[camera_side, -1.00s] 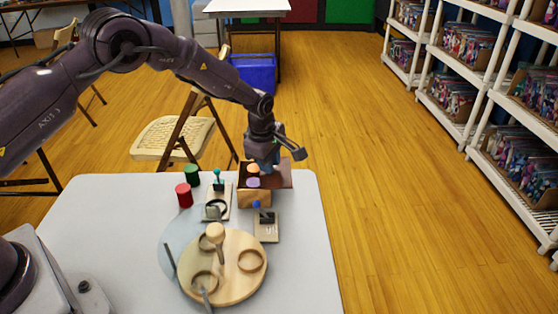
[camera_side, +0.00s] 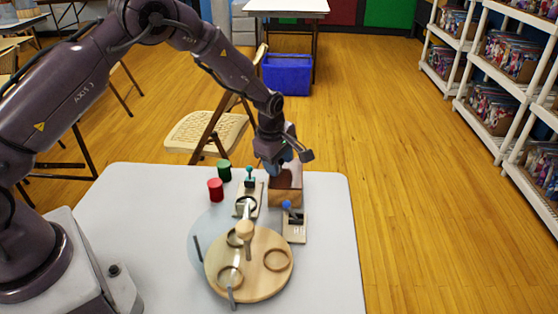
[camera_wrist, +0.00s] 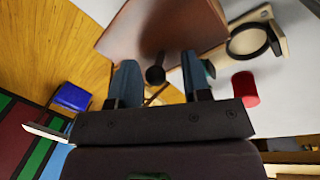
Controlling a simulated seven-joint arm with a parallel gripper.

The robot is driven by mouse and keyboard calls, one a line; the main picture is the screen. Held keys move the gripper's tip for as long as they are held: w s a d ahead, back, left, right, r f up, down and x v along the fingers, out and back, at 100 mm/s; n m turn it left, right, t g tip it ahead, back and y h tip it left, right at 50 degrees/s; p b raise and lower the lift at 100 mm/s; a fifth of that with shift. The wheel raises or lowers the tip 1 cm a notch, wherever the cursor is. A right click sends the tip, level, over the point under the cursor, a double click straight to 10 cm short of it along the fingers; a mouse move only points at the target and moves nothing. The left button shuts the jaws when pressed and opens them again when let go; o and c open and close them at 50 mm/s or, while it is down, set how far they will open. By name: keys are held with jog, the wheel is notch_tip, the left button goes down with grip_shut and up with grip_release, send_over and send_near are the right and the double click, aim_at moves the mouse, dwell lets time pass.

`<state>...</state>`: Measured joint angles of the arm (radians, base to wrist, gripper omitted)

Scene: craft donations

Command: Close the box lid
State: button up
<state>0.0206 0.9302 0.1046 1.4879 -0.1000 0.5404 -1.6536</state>
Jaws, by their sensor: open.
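The wooden box (camera_side: 286,197) stands at the far edge of the white table. Its reddish-brown lid (camera_side: 296,175) rises above the box, tilted, partly hidden behind my gripper; its exact angle is hard to tell. The lid panel (camera_wrist: 165,25) fills the top middle of the wrist view. A dark round knob (camera_wrist: 155,75) shows below it, between my fingertips. My gripper (camera_side: 285,166) is close to the lid, with its two blue-grey fingers apart. The gap between them (camera_wrist: 161,82) also shows in the wrist view. I cannot tell whether a finger touches the lid.
A red cylinder (camera_side: 216,189) and green cylinder (camera_side: 224,170) stand left of the box. The table's right side is clear.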

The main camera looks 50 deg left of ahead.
jog(key=shift+r, duration=0.1)
notch_tip(320, 180, up, 13)
jog(key=s, duration=0.2)
jog(key=shift+s+d+f, duration=0.2)
jog(key=shift+d, duration=0.05)
jog(key=s+d+r+m+t, duration=0.1)
jog(key=s+r+m, duration=0.4)
jog(key=s, duration=0.4)
jog(key=s+r+m+t, duration=0.1)
jog(key=s+r+m, duration=0.4)
jog(key=s+m, duration=0.3)
jog(key=s+d+r+m+t, duration=0.1)
jog(key=s+r+m, duration=0.3)
jog(key=s+m, duration=0.3)
jog(key=shift+s+d+r, duration=0.3)
jog(key=shift+s+r, duration=0.1)
jog(key=shift+s, duration=1.95)
